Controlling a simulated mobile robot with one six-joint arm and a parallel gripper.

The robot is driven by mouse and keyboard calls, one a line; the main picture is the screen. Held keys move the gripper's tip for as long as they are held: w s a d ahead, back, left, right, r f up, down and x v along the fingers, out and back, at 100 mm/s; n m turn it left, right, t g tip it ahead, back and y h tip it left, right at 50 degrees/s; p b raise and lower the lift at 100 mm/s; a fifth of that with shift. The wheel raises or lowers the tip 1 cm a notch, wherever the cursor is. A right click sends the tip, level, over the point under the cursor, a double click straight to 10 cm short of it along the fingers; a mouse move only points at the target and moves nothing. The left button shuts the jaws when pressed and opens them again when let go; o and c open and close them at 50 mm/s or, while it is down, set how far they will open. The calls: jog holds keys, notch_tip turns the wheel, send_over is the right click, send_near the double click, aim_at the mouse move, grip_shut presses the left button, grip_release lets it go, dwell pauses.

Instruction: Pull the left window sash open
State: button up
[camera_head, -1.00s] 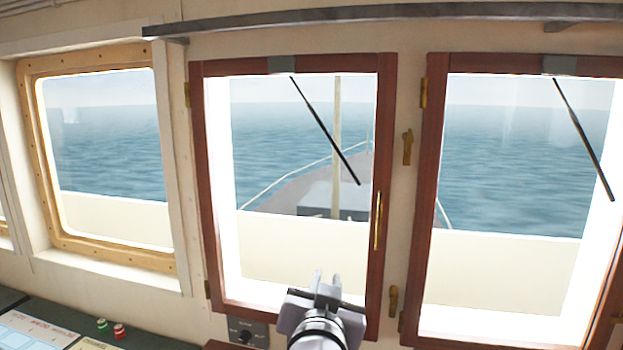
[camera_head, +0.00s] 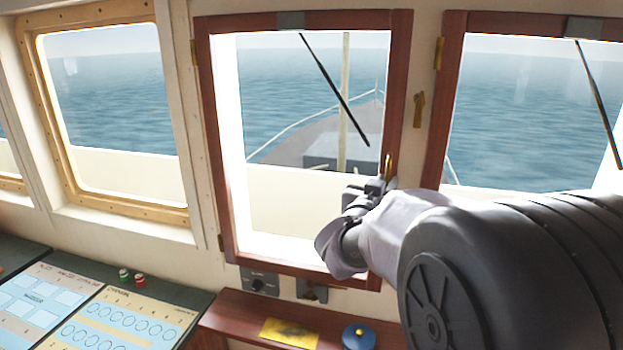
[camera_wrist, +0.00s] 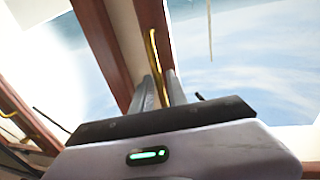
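The left window sash (camera_head: 216,150) is a red-brown wooden frame around glass in the middle of the head view. It looks closed in its opening. Its slim brass handle (camera_head: 388,166) stands upright on the right stile. My gripper (camera_head: 382,184) is at the lower part of this handle. In the wrist view, the brass handle (camera_wrist: 154,45) runs down between my two fingers (camera_wrist: 160,78). The fingers look apart, one on each side of it. Whether either finger touches the handle cannot be told.
A second red-brown sash (camera_head: 447,110) is at the right, with a brass latch (camera_head: 419,110) on the wall between. A wooden ledge (camera_head: 225,320) below holds a blue round object (camera_head: 358,337). A console (camera_head: 120,325) with red and green knobs is at lower left.

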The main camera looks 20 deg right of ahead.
jog(key=shift+w+d, duration=0.25)
jog(key=shift+d, duration=0.05)
grip_shut()
dwell(1.3)
